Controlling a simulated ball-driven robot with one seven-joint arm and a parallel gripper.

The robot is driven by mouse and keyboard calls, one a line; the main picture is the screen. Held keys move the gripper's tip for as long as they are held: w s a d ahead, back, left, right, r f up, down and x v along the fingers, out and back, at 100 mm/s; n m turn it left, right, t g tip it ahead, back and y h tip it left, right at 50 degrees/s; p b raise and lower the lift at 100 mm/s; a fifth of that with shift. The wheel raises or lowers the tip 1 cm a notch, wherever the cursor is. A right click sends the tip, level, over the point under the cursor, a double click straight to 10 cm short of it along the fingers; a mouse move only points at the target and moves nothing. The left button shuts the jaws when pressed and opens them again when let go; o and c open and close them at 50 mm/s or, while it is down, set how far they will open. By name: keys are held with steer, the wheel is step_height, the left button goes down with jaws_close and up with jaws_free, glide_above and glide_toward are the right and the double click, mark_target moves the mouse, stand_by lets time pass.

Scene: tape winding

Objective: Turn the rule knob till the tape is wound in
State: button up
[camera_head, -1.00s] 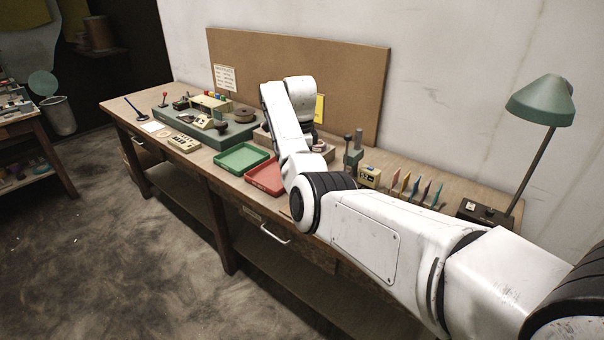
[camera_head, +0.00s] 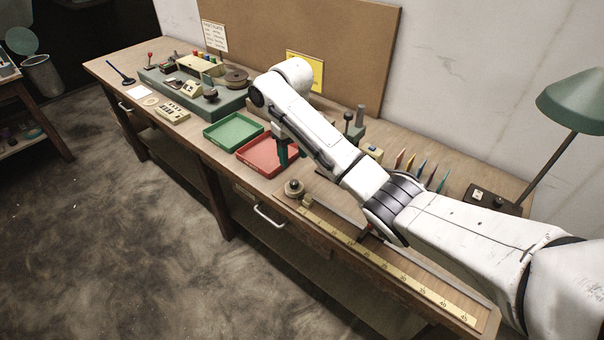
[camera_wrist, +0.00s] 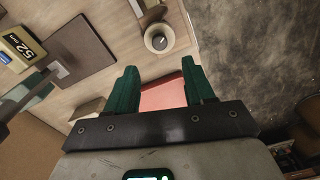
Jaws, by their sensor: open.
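The rule knob (camera_head: 295,187) is a small round grey knob on a pale base at the bench's front edge. The yellow tape (camera_head: 385,258) with black numbers runs out from it to the right along the front edge. The knob also shows in the wrist view (camera_wrist: 159,40), beyond my fingertips, with a light line on its dark top. My gripper (camera_wrist: 159,65) is open, its two green fingers apart with nothing between them. In the head view my gripper (camera_head: 283,155) hangs over the red tray, up and left of the knob and apart from it.
The red tray (camera_head: 246,158) and green tray (camera_head: 210,136) lie left of the knob. A grey lever stand (camera_head: 357,128), several coloured upright tools (camera_head: 421,170) and a green lamp (camera_head: 575,103) stand toward the back right. The floor in front is clear.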

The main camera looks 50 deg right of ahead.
mark_target(294, 182)
step_height(294, 182, down, 10)
steer(key=shift+r, duration=0.1)
steer(key=shift+c, duration=0.2)
jaws_close()
stand_by(0.5)
steer(key=shift+r+m+p, duration=0.1)
steer(key=shift+m+p, duration=0.2)
steer(key=shift+p, duration=0.25)
steer(key=m+p, duration=0.1)
steer(key=m, duration=0.1)
steer(key=shift+m+p, duration=0.4)
steer(key=m+p, duration=0.1)
steer(key=m, duration=0.2)
steer(key=shift+m, duration=0.3)
steer(key=m+p, duration=0.1)
steer(key=m, duration=0.2)
steer(key=shift+m, duration=1.9)
